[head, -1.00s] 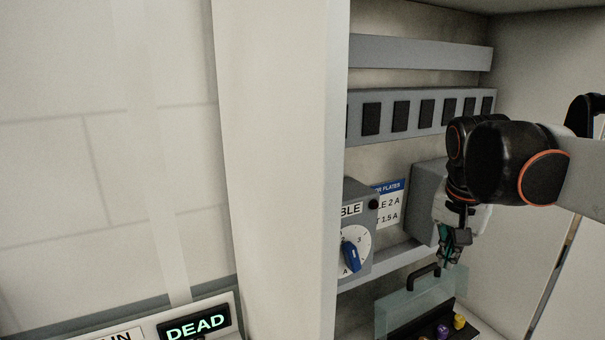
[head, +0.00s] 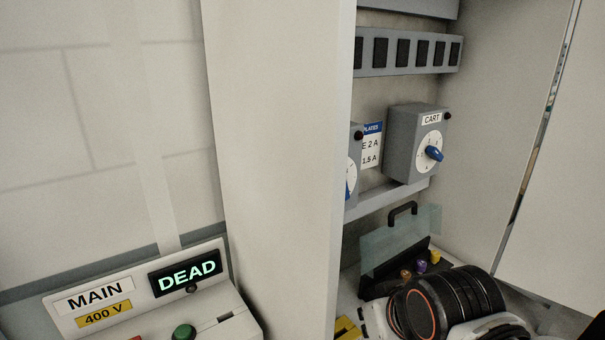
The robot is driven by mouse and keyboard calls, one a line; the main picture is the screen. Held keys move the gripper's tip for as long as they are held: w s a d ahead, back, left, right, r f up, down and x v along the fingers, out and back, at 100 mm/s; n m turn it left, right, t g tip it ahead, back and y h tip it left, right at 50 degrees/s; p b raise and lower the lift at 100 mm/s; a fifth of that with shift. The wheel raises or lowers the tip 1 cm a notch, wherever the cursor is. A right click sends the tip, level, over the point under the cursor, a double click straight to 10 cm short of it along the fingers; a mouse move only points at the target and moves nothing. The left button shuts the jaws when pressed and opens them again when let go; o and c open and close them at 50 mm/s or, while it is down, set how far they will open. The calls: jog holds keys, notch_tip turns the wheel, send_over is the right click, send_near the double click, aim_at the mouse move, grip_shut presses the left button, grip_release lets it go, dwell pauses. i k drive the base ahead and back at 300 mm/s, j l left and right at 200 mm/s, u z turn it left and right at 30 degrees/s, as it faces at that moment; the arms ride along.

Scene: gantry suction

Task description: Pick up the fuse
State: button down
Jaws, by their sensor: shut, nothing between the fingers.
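Small coloured pieces that look like fuses stand in a black holder (head: 372,288) low in the cabinet: a brown one (head: 406,274), a purple one (head: 421,266) and a yellow one (head: 436,257). I cannot tell which is the task's fuse. A clear cover (head: 385,248) with a black handle (head: 403,211) stands upright behind them. My arm fills the lower right, in front of the holder's near side. My gripper's fingers do not show.
A grey box marked CART (head: 416,143) with a blue dial hangs above the cover. A second dial box (head: 354,185) is partly hidden by the cabinet's pale front post (head: 280,150). A MAIN panel (head: 95,300) with a DEAD display (head: 186,275) and green button is at lower left.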

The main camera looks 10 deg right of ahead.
aim_at(435, 255)
jog(key=z, duration=0.95)
jog(key=i+l+u, duration=0.45)
jog(key=u, duration=0.15)
jog(key=i, duration=0.05)
